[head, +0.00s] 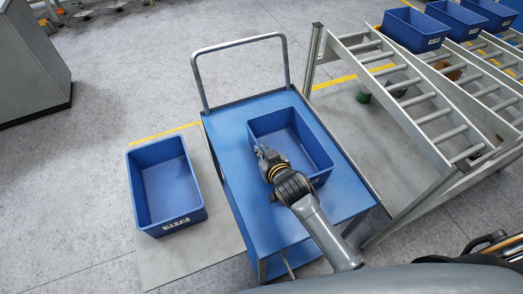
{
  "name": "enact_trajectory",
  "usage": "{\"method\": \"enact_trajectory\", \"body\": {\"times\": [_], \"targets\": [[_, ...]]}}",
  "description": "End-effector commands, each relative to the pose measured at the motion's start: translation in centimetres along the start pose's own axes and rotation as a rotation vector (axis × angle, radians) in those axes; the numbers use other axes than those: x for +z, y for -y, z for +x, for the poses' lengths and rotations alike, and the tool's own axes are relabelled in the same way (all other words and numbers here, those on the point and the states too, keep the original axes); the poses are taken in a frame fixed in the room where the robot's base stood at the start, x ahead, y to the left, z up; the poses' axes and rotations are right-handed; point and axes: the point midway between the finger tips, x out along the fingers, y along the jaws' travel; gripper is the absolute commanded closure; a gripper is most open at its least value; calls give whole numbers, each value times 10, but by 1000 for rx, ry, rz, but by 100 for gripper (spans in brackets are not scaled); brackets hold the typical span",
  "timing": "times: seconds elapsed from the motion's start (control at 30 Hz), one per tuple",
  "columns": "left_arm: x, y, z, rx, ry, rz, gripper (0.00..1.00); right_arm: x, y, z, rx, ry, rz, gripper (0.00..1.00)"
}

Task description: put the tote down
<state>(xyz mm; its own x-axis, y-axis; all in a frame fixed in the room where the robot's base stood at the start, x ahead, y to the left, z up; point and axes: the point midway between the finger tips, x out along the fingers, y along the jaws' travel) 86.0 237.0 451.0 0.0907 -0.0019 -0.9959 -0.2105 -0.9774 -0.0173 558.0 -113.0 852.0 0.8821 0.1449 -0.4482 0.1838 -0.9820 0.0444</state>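One blue tote (318,150) sits on the blue top of a cart, or just above it; I cannot tell if it touches. It looks upright and empty. My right gripper (262,153) is at this tote's left side, over its rim. The fingers are small and overlap the wall, so whether they are shut on it is unclear. The gripper and arm hide the tote's near left corner. A second empty blue tote (165,187), with a white label, sits on a grey floor panel left of the cart. My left gripper is not in view.
The cart (232,135) has bare top around the tote and a grey push handle (240,43) at its far end. A roller rack (403,98) stands close on the right, with several blue totes (415,30) higher up. Open floor lies at the left.

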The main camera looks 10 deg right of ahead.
Motion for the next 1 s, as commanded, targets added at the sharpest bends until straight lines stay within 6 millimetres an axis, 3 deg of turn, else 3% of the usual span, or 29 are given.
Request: {"method": "enact_trajectory", "body": {"times": [0.43, 0.57, 1.0], "targets": [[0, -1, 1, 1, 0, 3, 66, 8, 0, 5, 0, -6, -1, 100], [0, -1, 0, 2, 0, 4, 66, 8, 0, 4, 0, -4, 0, 73], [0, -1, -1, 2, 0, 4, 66, 6, 0, -3, 0, -3, 0, 72]]}}
